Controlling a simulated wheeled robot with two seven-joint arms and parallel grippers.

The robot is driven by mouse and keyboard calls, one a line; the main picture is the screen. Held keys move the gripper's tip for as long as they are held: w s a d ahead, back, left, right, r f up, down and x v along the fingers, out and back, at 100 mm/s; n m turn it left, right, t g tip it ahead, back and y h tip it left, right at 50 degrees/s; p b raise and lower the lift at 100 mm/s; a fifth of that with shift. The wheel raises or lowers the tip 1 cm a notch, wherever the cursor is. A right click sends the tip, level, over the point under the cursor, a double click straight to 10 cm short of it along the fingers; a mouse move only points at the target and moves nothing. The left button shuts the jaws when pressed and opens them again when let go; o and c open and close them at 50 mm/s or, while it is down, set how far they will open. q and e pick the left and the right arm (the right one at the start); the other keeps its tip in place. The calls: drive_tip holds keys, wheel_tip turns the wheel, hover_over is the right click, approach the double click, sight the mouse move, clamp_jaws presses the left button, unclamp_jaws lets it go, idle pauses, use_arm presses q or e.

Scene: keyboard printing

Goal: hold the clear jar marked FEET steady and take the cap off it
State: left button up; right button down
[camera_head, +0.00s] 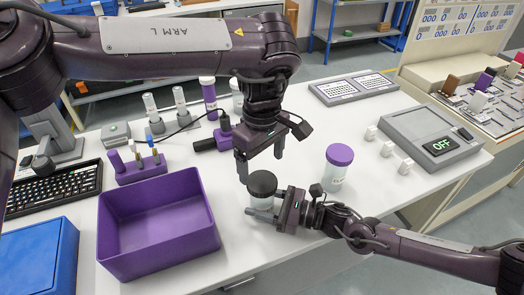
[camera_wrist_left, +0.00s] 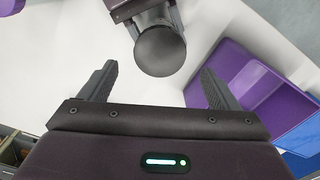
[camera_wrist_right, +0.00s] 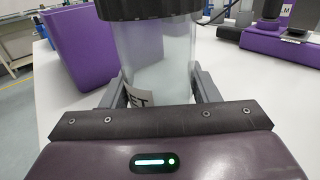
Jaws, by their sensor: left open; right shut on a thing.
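The clear jar (camera_wrist_right: 158,62) stands upright on the white table, with a dark cap (camera_head: 262,184) on it. In the right wrist view a label on the jar shows the letters "ET"; the rest is hidden. My right gripper (camera_head: 264,204) is shut on the jar's body, below the cap, with one finger on each side. My left gripper (camera_head: 261,165) is open and empty, pointing down just above the cap. In the left wrist view the round cap (camera_wrist_left: 160,50) lies between and slightly beyond the open fingers, apart from them.
A purple open bin (camera_head: 158,260) stands left of the jar, beside a blue bin (camera_head: 40,262). A second jar with a purple lid (camera_head: 339,155) stands to the right. Small white cubes (camera_head: 388,149) and a device reading OFF (camera_head: 440,146) lie further right. A purple rack (camera_head: 138,170) is behind the bin.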

sight(262, 181)
use_arm(q)
drive_tip(key=shift+f, duration=2.75)
drive_tip(key=shift+c, duration=0.4)
